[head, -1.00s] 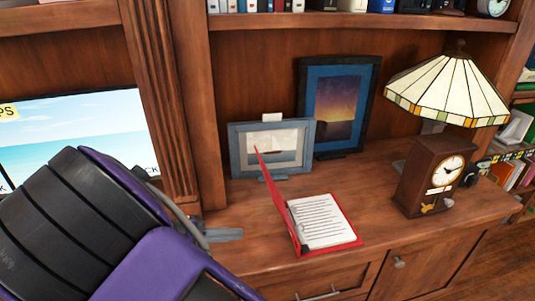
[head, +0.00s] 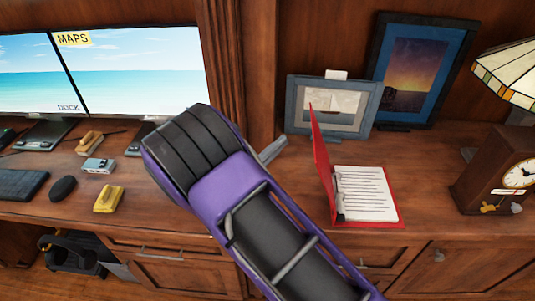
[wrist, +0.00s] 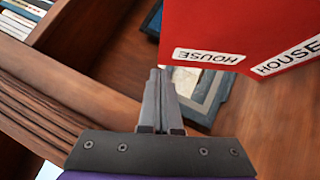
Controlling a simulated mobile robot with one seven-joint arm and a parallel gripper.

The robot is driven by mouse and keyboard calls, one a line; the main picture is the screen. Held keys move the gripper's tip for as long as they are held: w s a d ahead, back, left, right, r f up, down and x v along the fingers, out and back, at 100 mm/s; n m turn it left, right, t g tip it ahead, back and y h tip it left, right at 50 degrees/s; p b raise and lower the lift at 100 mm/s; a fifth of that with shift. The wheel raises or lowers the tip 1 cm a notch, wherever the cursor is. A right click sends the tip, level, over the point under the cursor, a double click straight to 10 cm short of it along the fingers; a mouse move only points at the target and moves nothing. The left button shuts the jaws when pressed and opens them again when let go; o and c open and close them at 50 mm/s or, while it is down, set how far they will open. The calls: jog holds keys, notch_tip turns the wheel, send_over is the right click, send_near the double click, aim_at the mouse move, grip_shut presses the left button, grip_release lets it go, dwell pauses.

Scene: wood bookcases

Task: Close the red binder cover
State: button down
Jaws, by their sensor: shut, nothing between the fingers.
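The red binder (head: 368,208) lies open on the wooden desk, with white lined pages (head: 364,192) on its right side. Its red cover (head: 322,165) stands up steeply on the left, tilted a little to the left. My gripper (head: 272,150) is shut and empty, to the left of the cover and apart from it in the head view; my arm hides part of it. In the wrist view my gripper (wrist: 160,85) points past the cover's outer face (wrist: 240,25), which bears white labels reading HOUSE.
Two framed pictures, a smaller one (head: 300,105) and a larger one (head: 378,75), stand behind the binder. A clock (head: 490,180) and a lamp (head: 505,75) are at right. Monitors (head: 140,65), a mouse (head: 63,189) and a yellow stapler (head: 108,200) are at left.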

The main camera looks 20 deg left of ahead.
jog(key=w+d+r, duration=0.2)
jog(key=w+d, duration=0.1)
jog(key=d, duration=0.2)
jog(key=shift+w+p, duration=0.15)
jog(key=shift+p, duration=0.3)
jog(key=shift+r, duration=0.15)
